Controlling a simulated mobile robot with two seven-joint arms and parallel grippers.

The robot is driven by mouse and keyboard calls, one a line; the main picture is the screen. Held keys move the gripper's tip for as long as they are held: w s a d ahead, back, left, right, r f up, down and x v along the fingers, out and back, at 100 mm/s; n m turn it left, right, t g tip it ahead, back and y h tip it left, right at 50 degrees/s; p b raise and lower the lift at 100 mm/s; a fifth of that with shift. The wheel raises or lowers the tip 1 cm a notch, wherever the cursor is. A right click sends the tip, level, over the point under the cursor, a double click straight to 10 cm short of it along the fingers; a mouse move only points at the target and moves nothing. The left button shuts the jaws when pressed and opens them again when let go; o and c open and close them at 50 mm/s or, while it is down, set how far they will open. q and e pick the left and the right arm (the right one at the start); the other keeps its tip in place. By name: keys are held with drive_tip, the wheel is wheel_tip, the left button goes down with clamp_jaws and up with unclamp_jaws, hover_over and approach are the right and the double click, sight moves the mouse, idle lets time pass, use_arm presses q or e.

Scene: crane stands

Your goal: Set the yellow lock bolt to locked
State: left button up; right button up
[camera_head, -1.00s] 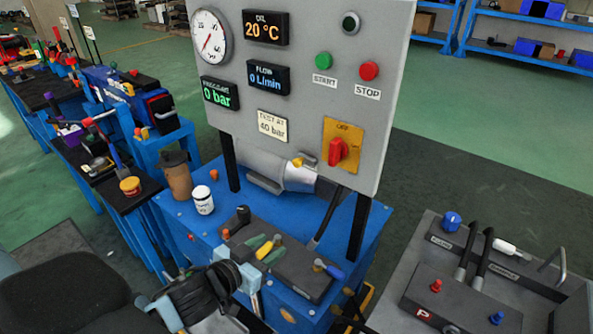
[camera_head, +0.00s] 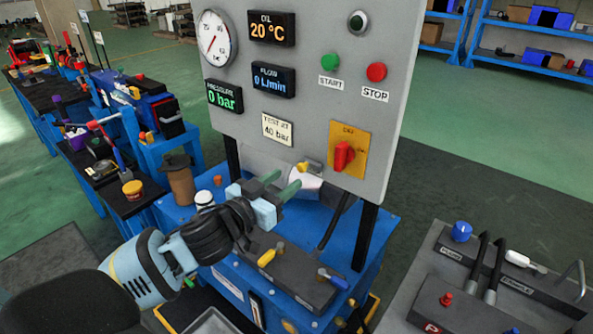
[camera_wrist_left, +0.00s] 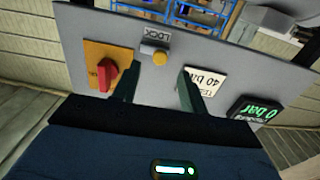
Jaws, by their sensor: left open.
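The yellow lock bolt (camera_head: 302,167) sits at the lower edge of the grey panel (camera_head: 305,120). In the left wrist view the bolt shows as a round yellow knob (camera_wrist_left: 160,58) beside a LOCK label (camera_wrist_left: 154,35). My left gripper (camera_head: 285,181) is open and empty, just below and left of the bolt in the head view. In the left wrist view its two dark green fingers (camera_wrist_left: 159,80) point at the panel, with the knob between and beyond the tips. I cannot tell whether either finger touches it. My right gripper is not in view.
A red rotary switch (camera_head: 344,155) on a yellow plate is close to the right of the bolt. A TEST AT 40 bar label (camera_head: 277,129) is to its left. Below are a blue bench (camera_head: 376,240) with tools, a brown cup (camera_head: 180,184) and a white jar (camera_head: 204,198).

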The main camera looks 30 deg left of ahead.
sight(300, 169)
use_arm(q)
drive_tip(key=shift+w+d, duration=0.2)
drive_tip(key=shift+w, duration=1.1)
drive_tip(key=shift+w+d, duration=0.15)
drive_tip(key=shift+w, duration=1.15)
clamp_jaws()
